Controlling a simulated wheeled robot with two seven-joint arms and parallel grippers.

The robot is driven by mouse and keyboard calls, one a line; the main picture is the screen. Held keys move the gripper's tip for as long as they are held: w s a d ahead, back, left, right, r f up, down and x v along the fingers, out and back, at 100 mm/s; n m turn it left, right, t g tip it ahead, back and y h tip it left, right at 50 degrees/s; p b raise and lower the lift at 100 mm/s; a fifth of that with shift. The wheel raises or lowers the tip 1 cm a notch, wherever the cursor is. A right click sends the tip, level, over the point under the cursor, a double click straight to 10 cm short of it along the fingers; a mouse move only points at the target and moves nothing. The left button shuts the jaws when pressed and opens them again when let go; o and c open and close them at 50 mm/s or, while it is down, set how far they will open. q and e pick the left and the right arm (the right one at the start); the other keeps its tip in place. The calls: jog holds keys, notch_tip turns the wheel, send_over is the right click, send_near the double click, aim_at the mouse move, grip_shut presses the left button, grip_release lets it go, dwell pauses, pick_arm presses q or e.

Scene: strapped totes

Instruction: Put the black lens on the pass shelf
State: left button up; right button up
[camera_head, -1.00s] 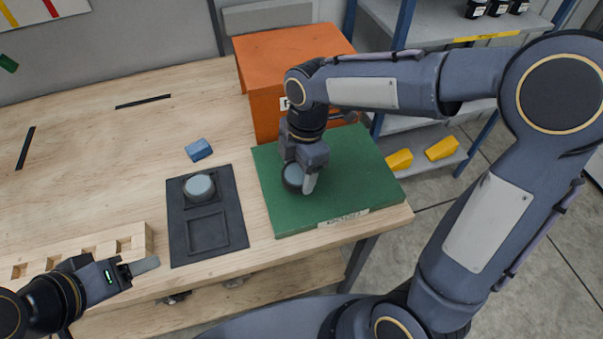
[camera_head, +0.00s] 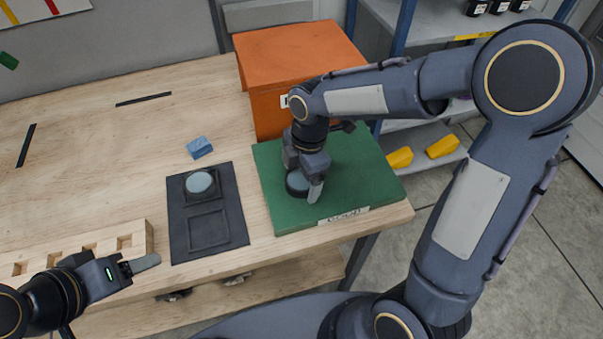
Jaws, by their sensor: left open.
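The black lens (camera_head: 295,185) is a dark round piece with a grey-blue top, over the green board (camera_head: 375,180). My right gripper (camera_head: 306,190) points down at it, with one pale finger against its right side; the other finger is hidden. The gripper appears shut on the lens. I cannot tell whether the lens touches the board. My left gripper (camera_head: 142,264) is open and empty at the table's front left. A shelf rack (camera_head: 425,22) with blue posts stands at the back right; I cannot read which shelf is the pass shelf.
A black tray (camera_head: 180,240) holds another round piece (camera_head: 199,182) with a grey-blue top; its front recess is empty. An orange box (camera_head: 290,55) stands behind the board. A blue block (camera_head: 199,148) and a slotted wooden block (camera_head: 85,247) lie on the table. Yellow bins (camera_head: 442,147) sit low on the rack.

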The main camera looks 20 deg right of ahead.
jog(key=shift+r, duration=0.1)
jog(key=shift+r, duration=0.2)
notch_tip(320, 180, up, 12)
jog(key=d, duration=0.1)
jog(key=s+d+f+m+t+y, duration=0.1)
jog(key=s+d+m+t, duration=0.2)
jog(key=s+m, duration=0.5)
jog(key=s+d+f+m+t+y, duration=0.1)
jog(key=s+d+f+m+t, duration=0.1)
jog(key=s+m, duration=0.6)
jog(key=d+m+t, duration=0.1)
jog(key=d+m, duration=0.1)
jog(key=m, duration=0.4)
jog(key=shift+s+d+f, duration=0.25)
jog(key=shift+d, duration=0.15)
